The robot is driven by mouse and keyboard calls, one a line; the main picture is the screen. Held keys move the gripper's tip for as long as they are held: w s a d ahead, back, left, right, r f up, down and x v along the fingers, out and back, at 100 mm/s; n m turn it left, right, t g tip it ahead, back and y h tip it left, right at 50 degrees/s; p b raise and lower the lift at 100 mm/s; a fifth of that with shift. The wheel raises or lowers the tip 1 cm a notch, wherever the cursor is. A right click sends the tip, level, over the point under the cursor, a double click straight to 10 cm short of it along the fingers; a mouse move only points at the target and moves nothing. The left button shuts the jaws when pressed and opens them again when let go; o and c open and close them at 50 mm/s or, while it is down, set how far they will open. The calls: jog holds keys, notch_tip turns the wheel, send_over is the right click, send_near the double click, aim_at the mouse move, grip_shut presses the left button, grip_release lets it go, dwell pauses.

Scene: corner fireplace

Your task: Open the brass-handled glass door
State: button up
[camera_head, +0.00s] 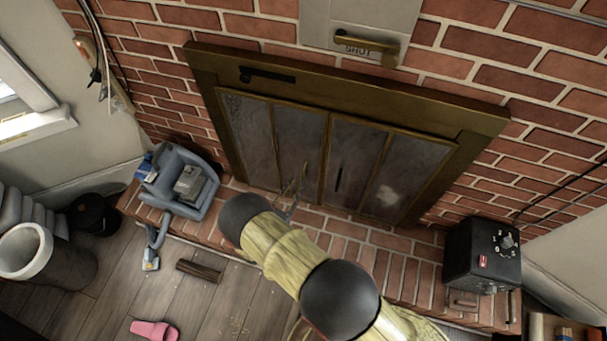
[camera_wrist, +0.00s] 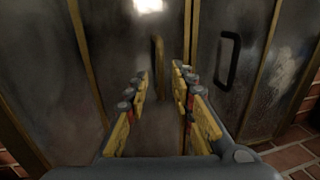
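The fireplace has a brass frame and several tall, sooty glass panels. The brass-handled glass door (camera_head: 294,143) is left of the centre post and appears closed. Its slim brass handle (camera_wrist: 158,58) is upright in the wrist view, just above and between my fingertips as seen there. My gripper (camera_wrist: 162,85) is open and empty, with yellow-padded fingers spread on both sides and pointing at the door. I cannot tell whether the fingertips reach past the handle. The neighbouring door (camera_head: 350,155) has a black handle (camera_wrist: 229,60).
A brick hearth ledge (camera_head: 395,270) runs below the doors. A blue-grey container (camera_head: 178,180) stands on it at left, and a black control box (camera_head: 482,255) at right. A lever on a plate marked SHUT (camera_head: 366,45) is above. A log (camera_head: 199,271) lies on the floor.

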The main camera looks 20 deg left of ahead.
aim_at(303, 176)
jog(key=shift+w+d+b, duration=0.15)
jog(key=shift+w+b, duration=0.25)
jog(key=shift+w, duration=1)
jog(key=shift+w+d+b, duration=0.1)
jog(key=shift+w+b, duration=0.25)
jog(key=shift+w, duration=1)
jog(key=c, duration=0.3)
grip_shut()
